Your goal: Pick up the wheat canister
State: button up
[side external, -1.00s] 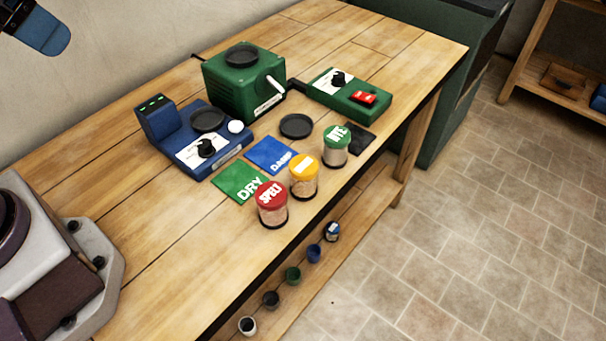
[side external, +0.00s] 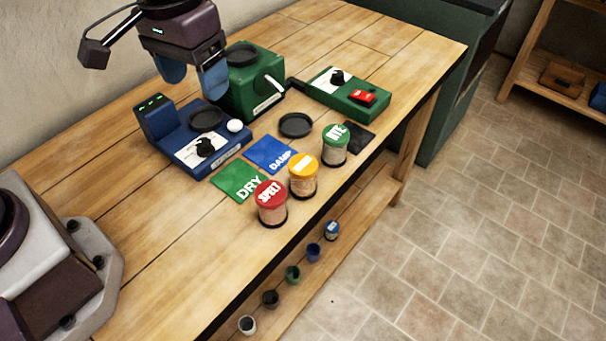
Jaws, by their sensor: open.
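Three clear canisters of grain stand upright in a row near the table's front edge. The yellow-lidded canister (side external: 303,178) is in the middle; its lid lettering is too small to read. The red-lidded canister (side external: 272,207), marked SPELT, stands to its left, and the green-lidded canister (side external: 336,147), marked RYE, to its right. Which one holds wheat is not readable; only the yellow lid's name is unclear. My gripper (side external: 193,87) is open and empty, its two blue fingers pointing down above the blue machine, up and left of the canisters.
A blue machine (side external: 190,149) and a green mill (side external: 243,88) stand behind the canisters, with a green switch box (side external: 350,95) to the right. A green DRY card (side external: 238,181), a blue DAMP card (side external: 270,154) and a black dish (side external: 296,125) lie between.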

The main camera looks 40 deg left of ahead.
aim_at(303, 177)
jog(key=w+d+f+n, duration=0.2)
jog(key=f+n, duration=0.1)
jog(key=f, duration=0.1)
jog(key=w+d+f+n, duration=0.2)
jog(key=w+d+f, duration=0.1)
jog(key=f, duration=0.1)
jog(key=w+d+f+n+g, duration=0.1)
jog(key=w+d+f+n, duration=0.2)
jog(key=f, duration=0.1)
jog(key=shift+w+d+n+y, duration=0.15)
jog(key=shift+w+n+y, duration=0.1)
jog(key=shift+n+y, duration=0.05)
jog(key=n, duration=0.1)
jog(key=w+n, duration=0.1)
jog(key=w+d+n, duration=0.1)
jog(key=shift+w+r+t, duration=0.2)
jog(key=shift+r+t, duration=0.1)
jog(key=shift+r, duration=0.1)
jog(key=shift+n, duration=1)
notch_tip(303, 177, down, 13)
jog(key=shift+r, duration=0.1)
